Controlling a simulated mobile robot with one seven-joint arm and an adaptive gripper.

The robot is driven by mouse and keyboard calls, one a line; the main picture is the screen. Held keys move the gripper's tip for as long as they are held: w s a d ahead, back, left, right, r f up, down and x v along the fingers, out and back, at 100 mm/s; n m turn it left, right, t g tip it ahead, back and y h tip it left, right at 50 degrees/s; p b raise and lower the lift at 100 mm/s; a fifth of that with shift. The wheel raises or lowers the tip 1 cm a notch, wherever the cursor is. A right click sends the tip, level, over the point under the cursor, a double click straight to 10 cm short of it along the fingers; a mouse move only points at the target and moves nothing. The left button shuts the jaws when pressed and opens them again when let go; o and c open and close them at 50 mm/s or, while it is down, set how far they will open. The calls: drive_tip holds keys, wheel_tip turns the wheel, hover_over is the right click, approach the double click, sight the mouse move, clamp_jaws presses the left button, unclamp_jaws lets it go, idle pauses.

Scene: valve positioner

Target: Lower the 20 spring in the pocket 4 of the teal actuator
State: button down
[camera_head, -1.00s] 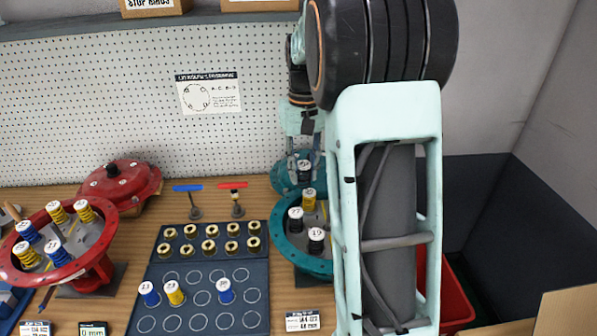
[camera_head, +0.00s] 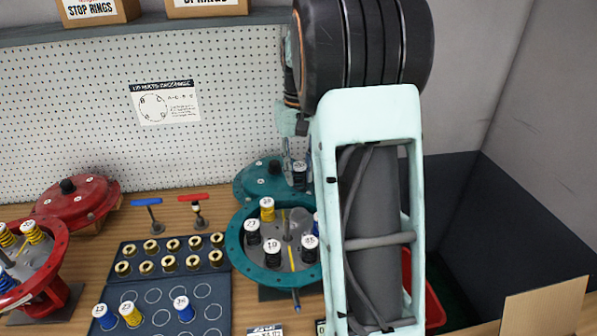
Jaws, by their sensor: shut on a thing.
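The teal actuator (camera_head: 234,250) stands open on the bench, in the middle of the view. Several capped springs stand in it: a yellow one (camera_head: 267,211), black ones marked 27 (camera_head: 252,232), 19 (camera_head: 272,252) and seemingly 35 (camera_head: 309,247), and a blue one (camera_head: 316,224) partly hidden by my arm. My gripper (camera_head: 299,162) is shut on a dark spring with a white cap (camera_head: 299,176), above the actuator's back edge. Its number is too small to read surely. Pocket numbers are not legible, and my arm hides the actuator's right side.
The teal cover (camera_head: 258,182) lies behind the actuator. A navy tray (camera_head: 150,286) with brass rings and three springs is to the left, with blue (camera_head: 147,202) and red (camera_head: 194,198) handled tools behind it. A red actuator (camera_head: 58,262) stands far left, a red bin (camera_head: 432,300) right.

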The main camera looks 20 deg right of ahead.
drive_tip(key=shift+f+b, duration=3)
drive_tip(key=shift+f, duration=0.5)
drive_tip(key=shift+r, duration=0.1)
drive_tip(key=shift+f+b, duration=0.7)
drive_tip(key=shift+f, duration=1)
drive_tip(key=c, duration=1.5)
unclamp_jaws()
wheel_tip(320, 180, up, 12)
drive_tip(key=shift+r, duration=0.1)
